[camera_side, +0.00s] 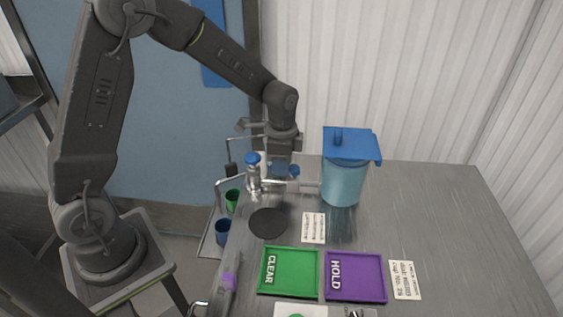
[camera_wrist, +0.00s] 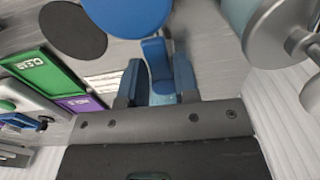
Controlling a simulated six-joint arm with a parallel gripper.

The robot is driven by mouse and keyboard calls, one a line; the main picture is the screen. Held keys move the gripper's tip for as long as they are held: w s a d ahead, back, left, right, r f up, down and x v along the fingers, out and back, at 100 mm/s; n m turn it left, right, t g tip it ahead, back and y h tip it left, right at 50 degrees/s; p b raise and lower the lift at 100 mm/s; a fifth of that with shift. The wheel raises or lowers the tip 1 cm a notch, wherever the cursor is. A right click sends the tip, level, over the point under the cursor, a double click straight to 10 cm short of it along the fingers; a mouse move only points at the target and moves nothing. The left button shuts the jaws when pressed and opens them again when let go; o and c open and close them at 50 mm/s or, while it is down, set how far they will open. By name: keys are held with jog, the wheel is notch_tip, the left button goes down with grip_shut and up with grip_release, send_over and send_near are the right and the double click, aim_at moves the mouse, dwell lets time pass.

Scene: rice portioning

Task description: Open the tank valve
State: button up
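The tank (camera_side: 343,183) is a translucent blue cylinder with a blue lid, at the back of the table. A metal pipe runs left from it to a tap with a round blue knob (camera_side: 252,159). A large blue round part also shows at the top of the wrist view (camera_wrist: 128,14). My gripper (camera_side: 286,169) points down over the pipe, between knob and tank. In the wrist view its two blue fingers (camera_wrist: 158,78) stand apart, with a blue lever (camera_wrist: 156,55) between them. I cannot tell whether they touch the lever.
A dark round disc (camera_side: 268,222) lies below the tap. A green CLEAR tray (camera_side: 290,249) and a purple HOLD tray (camera_side: 382,284) lie in front. Green (camera_side: 232,199) and blue (camera_side: 222,231) cups stand at the left edge. The table's right side is clear.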

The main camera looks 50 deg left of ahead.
jog(key=o, duration=0.4)
jog(key=shift+c, duration=0.2)
notch_tip(320, 180, up, 14)
jog(key=shift+f, duration=0.1)
dwell(0.4)
jog(key=s+d+r+n+t, duration=0.1)
jog(key=s+n, duration=0.3)
jog(key=s, duration=0.6)
jog(key=s+d+r+n+t, duration=0.1)
jog(key=s+n+t, duration=0.3)
jog(key=s, duration=0.6)
jog(key=shift+s+d+r+n+t, duration=0.2)
jog(key=shift+d+r+n+t, duration=0.1)
jog(key=shift+r+n, duration=0.4)
